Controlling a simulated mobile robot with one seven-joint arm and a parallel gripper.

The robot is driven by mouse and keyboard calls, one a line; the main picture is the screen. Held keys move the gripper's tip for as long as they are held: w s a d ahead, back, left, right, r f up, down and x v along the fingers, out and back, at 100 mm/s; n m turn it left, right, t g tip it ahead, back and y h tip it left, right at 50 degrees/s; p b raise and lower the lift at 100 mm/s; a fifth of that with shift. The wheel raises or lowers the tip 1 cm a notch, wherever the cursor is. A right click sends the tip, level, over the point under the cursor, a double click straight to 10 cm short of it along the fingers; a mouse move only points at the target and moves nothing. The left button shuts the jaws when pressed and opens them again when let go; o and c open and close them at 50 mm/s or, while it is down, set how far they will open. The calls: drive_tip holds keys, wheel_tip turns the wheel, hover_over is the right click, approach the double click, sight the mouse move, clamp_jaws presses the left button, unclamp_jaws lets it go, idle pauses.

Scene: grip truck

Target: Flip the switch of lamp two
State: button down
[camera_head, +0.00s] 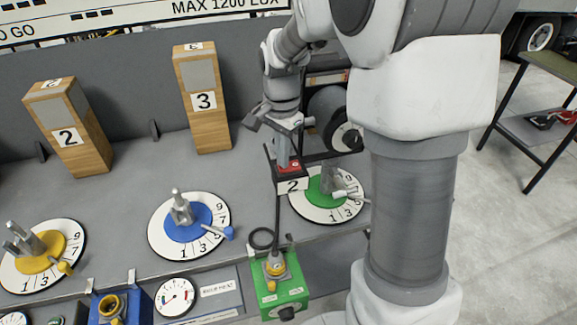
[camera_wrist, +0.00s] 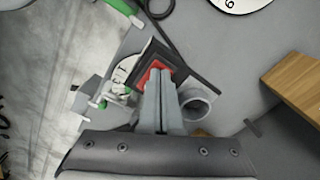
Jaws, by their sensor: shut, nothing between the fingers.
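A black switch box (camera_head: 291,185) marked "2" stands on a thin black post, with a red switch (camera_head: 295,165) on its top. My gripper (camera_head: 283,163) points down at the red switch, its fingers shut with nothing between them. In the wrist view, the fingertips (camera_wrist: 160,75) overlap the red switch (camera_wrist: 154,78) inside the black box frame (camera_wrist: 150,50) and hide part of it. I cannot tell whether they touch it. A wooden block (camera_head: 88,150) marked "2" stands at the left of the head view.
A wooden block marked "3" (camera_head: 210,135) stands left of my gripper. Numbered dials with green (camera_head: 312,205), blue (camera_head: 205,238) and yellow (camera_head: 60,268) centres lie on the grey surface. A green box (camera_head: 266,300) stands at the front edge.

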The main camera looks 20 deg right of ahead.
drive_tip(key=shift+f, duration=0.2)
drive_tip(key=shift+r, duration=0.15)
wheel_tip(320, 180, up, 7)
drive_tip(key=p, duration=0.5)
drive_tip(key=shift+p, duration=0.3)
drive_tip(key=s+r+n+t, duration=0.2)
drive_tip(key=s+r+n, duration=0.3)
drive_tip(key=s, duration=0.5)
drive_tip(key=s+r+n+t, duration=0.3)
drive_tip(key=s+r+n, duration=0.2)
drive_tip(key=s, duration=0.5)
drive_tip(key=shift+s+n+t, duration=0.25)
drive_tip(key=shift+n+t, duration=0.05)
drive_tip(key=shift+n, duration=0.7)
